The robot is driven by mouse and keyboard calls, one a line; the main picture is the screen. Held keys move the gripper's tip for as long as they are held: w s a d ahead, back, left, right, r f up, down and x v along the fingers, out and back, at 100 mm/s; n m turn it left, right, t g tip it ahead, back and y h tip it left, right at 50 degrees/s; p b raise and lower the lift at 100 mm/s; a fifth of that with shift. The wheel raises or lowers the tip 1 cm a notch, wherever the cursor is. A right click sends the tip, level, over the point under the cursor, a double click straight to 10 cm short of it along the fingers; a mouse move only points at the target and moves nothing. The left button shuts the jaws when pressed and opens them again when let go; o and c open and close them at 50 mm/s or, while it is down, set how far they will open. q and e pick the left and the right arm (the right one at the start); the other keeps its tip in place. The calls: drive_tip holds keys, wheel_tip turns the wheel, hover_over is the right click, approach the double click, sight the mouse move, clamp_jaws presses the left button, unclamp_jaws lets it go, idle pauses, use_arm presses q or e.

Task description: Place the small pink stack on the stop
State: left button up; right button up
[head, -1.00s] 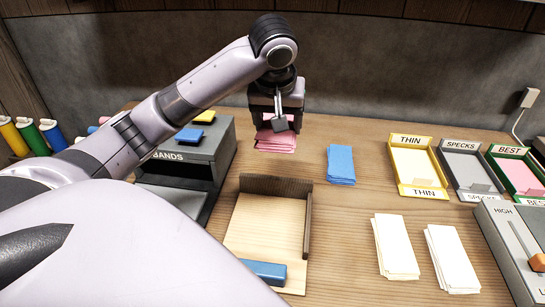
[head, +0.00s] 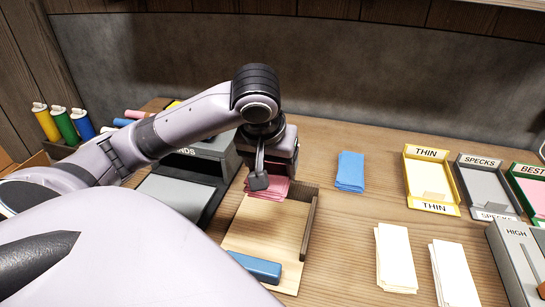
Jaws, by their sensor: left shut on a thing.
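The small pink stack (head: 269,188) is in the jaws of my left gripper (head: 266,178) in the head view. The gripper points down and hides the stack's far part. The stack is at the back edge of the wooden stop (head: 257,228), a board with a raised fence on its right side, and it covers part of the back fence. I cannot tell whether the stack touches the board or is held above it. My right gripper is not in view.
A blue bar (head: 254,267) lies across the stop's front. A blue stack (head: 350,171) and two cream stacks (head: 396,257) lie to the right. Labelled trays, including a yellow THIN tray (head: 431,183), stand farther right. A grey bands box (head: 205,160) stands left, close to my arm.

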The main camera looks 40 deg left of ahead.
sight(264, 197)
use_arm(q)
wheel_tip(264, 197, down, 16)
drive_tip(key=shift+f+b, duration=0.2)
drive_tip(key=shift+b, duration=1.05)
drive_tip(key=o, duration=1.1)
drive_tip(key=shift+f, duration=0.1)
drive_tip(key=p+v, duration=0.2)
drive_tip(key=v, duration=1)
